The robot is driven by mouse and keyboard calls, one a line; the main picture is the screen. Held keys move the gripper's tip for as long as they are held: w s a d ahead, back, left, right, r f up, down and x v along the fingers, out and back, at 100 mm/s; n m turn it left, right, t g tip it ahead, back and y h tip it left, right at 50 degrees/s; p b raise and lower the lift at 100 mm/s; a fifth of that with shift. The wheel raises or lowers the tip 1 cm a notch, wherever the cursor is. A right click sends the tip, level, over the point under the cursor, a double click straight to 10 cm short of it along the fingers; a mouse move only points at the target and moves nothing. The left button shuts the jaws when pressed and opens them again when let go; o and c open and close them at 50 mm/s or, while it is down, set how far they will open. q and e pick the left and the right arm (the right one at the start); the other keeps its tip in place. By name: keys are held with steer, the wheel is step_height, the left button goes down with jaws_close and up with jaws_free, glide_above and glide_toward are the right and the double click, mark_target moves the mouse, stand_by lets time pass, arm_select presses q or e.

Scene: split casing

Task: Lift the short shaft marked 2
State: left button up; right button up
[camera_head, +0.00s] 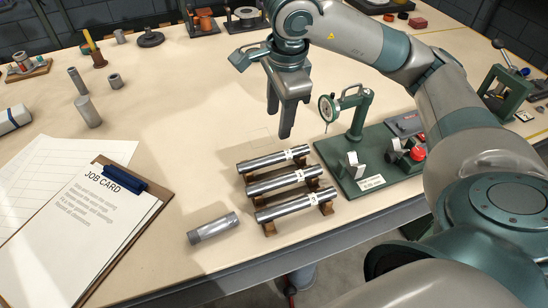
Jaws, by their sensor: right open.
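Three short steel shafts lie side by side on wooden rests near the front of the bench: a back shaft (265,161), a middle shaft (278,181) and a front shaft (287,208). Each has a white tag near its right end. The tag marks are too small to read surely, so I cannot tell which is marked 2. My right gripper (280,122) points down above and behind the shafts. It is open, with nothing between its fingers. My left gripper is out of view.
A dial gauge stand (355,120) on a green base stands right of the shafts. A loose grey cylinder (213,228) lies front left of them. A clipboard job card (100,225) lies at the left. The bench behind the shafts is mostly clear.

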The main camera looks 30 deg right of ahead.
glide_above(273, 156)
steer(key=s, duration=0.2)
step_height(273, 156, down, 10)
steer(key=shift+w+a+f+p, duration=0.15)
steer(key=shift+w+f+p, duration=0.15)
steer(key=shift+f+p, duration=0.25)
steer(key=shift+w+f+p, duration=0.2)
steer(key=shift+f+p, duration=0.1)
steer(key=shift+f, duration=0.4)
steer(key=f, duration=0.1)
steer(key=f+p, duration=0.1)
steer(key=f, duration=0.1)
steer(key=shift+w+f, duration=0.25)
steer(key=shift+w, duration=0.15)
steer(key=c, duration=0.3)
jaws_close()
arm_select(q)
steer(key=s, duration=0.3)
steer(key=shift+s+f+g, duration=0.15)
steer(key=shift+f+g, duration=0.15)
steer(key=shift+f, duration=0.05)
